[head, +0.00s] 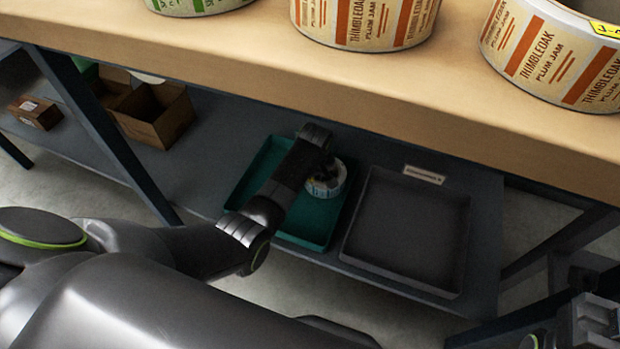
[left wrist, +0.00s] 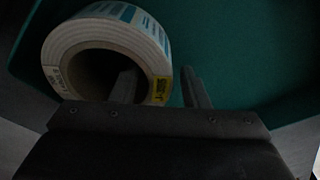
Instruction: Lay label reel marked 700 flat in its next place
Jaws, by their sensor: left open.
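A label reel (left wrist: 105,18) with a white side and blue print lies flat in the teal tray (head: 312,240) on the lower shelf. The reel (head: 326,188) is partly hidden by my left arm in the head view. A yellow tag (left wrist: 160,90) is on its rim; I cannot read its number. My left gripper (left wrist: 160,76) is open at the reel, one finger over the reel's hole and the other outside its wall; I cannot tell whether either touches. Part of my right arm's end (head: 592,318) shows at the lower right edge; its jaws are unclear.
An empty dark grey tray (head: 405,235) with a small label card (head: 424,175) behind it stands right of the teal tray. Large reels (head: 365,22) stand on the wooden tabletop (head: 300,75) above. Cardboard boxes (head: 150,115) are at the shelf's left.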

